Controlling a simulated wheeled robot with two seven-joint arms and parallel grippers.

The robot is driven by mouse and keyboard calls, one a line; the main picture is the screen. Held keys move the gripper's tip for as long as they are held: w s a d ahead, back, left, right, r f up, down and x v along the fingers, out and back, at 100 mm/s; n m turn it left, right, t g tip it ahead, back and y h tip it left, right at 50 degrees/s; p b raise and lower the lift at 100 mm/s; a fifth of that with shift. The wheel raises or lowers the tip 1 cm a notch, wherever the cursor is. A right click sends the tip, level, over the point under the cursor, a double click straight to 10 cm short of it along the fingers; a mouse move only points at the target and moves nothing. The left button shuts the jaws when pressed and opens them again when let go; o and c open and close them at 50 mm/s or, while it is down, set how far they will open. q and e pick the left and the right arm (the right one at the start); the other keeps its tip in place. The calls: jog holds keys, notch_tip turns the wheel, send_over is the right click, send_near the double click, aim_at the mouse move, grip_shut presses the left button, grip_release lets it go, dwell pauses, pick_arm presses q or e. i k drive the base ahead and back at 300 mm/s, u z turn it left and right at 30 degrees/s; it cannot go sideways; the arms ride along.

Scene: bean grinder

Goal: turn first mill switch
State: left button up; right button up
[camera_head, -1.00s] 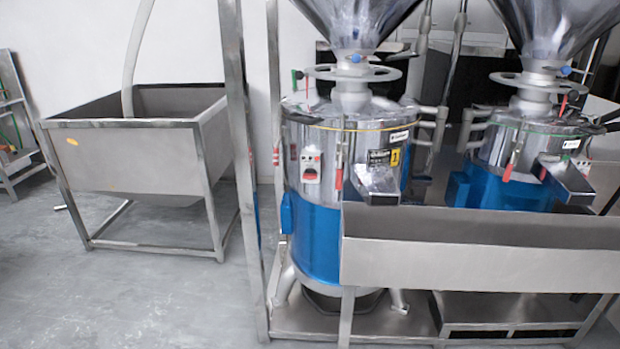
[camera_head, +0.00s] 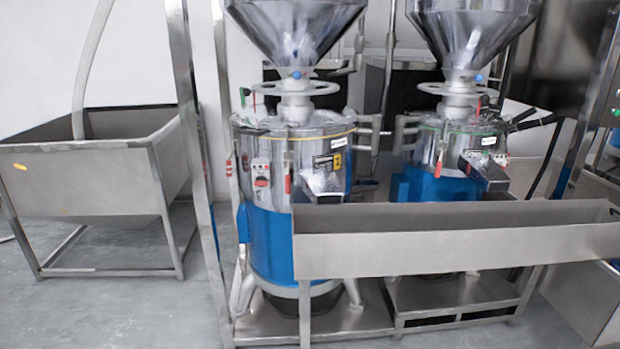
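The first mill (camera_head: 292,160) stands left of centre, a steel drum with a blue lower band (camera_head: 270,240) and a hopper (camera_head: 296,28) on top. Its switch (camera_head: 261,173) is a small pale box with a red knob on the front left of the drum. A red-handled lever (camera_head: 288,178) hangs just right of the switch. A second, similar mill (camera_head: 455,145) stands to the right and farther back. Neither of my grippers shows in the head view, so nothing is seen near the switch.
A long steel trough (camera_head: 450,248) runs in front of both mills, to the right of the switch. A steel post (camera_head: 197,150) stands left of the first mill. A steel tank on legs (camera_head: 80,180) is at the left. Grey floor (camera_head: 110,310) is open at front left.

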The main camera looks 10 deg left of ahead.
aim_at(261, 181)
jog(key=z, duration=0.3)
jog(key=i, duration=1.05)
jog(key=u, duration=0.15)
